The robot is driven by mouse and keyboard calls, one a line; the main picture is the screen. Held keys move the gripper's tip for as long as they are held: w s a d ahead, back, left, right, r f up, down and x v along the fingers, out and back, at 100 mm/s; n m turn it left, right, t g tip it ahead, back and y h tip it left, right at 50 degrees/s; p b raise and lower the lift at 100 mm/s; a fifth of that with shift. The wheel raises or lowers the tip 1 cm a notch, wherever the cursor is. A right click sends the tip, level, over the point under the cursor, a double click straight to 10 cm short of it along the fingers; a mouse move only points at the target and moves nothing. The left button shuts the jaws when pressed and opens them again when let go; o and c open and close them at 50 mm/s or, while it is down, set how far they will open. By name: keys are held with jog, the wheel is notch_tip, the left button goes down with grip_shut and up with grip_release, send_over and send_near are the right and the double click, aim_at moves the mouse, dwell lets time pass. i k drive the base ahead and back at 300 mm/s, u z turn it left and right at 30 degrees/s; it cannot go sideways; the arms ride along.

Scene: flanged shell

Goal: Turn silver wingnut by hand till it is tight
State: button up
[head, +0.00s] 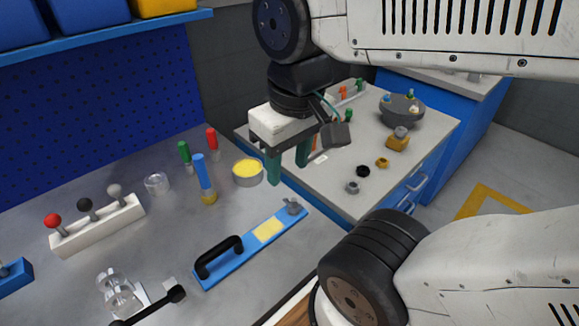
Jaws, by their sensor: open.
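A small silver-grey piece that looks like the wingnut (292,206) sits at the far right end of a blue bar (212,280). The bar lies on the grey bench, with a black handle (218,257) and a pale yellow patch (268,230) on it. My gripper (288,168) points down with its two green fingers apart and nothing between them. It appears above and behind the wingnut, not touching it. How far the wingnut is screwed down cannot be seen.
A yellow-filled round tin (248,173) and a blue-capped tube (204,180) stand left of my gripper. A white block with several ball knobs (98,227) is further left. The right bench holds a grey flanged shell (401,110) and small nuts (352,187).

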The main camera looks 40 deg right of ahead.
aim_at(292, 210)
jog(key=z, duration=0.3)
jog(key=k, duration=0.7)
jog(key=z, duration=0.55)
jog(key=k, duration=0.5)
jog(key=u, duration=0.65)
jog(key=i, duration=0.8)
jog(key=u, duration=0.15)
